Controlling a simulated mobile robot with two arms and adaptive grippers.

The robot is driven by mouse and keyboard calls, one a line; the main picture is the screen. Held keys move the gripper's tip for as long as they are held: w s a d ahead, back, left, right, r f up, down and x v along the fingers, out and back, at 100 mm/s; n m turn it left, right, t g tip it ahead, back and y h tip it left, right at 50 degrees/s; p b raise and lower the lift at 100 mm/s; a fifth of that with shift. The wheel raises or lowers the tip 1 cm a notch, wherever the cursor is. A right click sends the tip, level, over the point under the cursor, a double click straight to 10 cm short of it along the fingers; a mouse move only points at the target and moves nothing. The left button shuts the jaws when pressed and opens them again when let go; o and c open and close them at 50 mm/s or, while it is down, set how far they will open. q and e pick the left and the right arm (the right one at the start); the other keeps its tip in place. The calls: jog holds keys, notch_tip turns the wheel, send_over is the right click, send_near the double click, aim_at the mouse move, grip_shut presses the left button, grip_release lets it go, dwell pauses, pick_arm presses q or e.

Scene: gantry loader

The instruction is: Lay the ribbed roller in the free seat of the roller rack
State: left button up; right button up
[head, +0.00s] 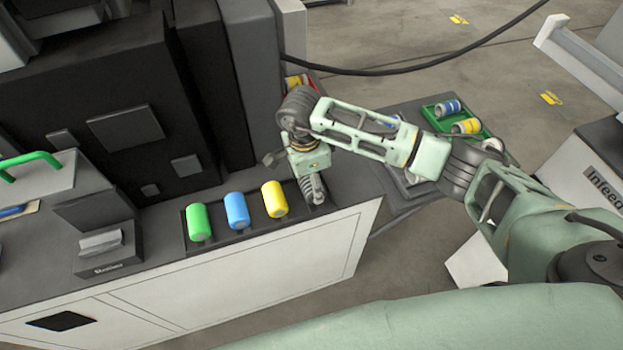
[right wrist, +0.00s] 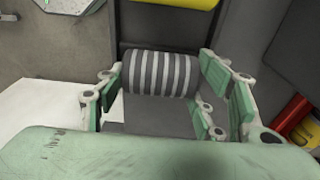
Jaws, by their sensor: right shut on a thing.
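The roller rack (head: 219,243) is a dark tray on the front of the machine's counter. It holds a green roller (head: 198,222), a blue roller (head: 237,210) and a yellow roller (head: 274,199). The ribbed roller (head: 314,190), striped dark and light grey, is at the rack's right end, beside the yellow one. My right gripper (head: 311,180) is above it, pointing down. In the right wrist view the ribbed roller (right wrist: 158,74) lies between the fingers of my right gripper (right wrist: 160,82), shut on it. I cannot tell whether it touches the seat. My left gripper is out of view.
A grey block (head: 105,252) stands left of the rack. The tall black machine (head: 110,110) rises behind. A green tray (head: 477,133) with several rollers is on a side table at right, beyond my right arm. A black cable (head: 430,66) crosses the back.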

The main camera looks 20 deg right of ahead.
jog(key=shift+f, duration=0.35)
jog(key=shift+r, duration=0.1)
jog(key=o, duration=1.3)
jog(key=shift+o, duration=0.2)
notch_tip(320, 180, up, 18)
jog(key=a+p, duration=0.1)
jog(key=p, duration=0.1)
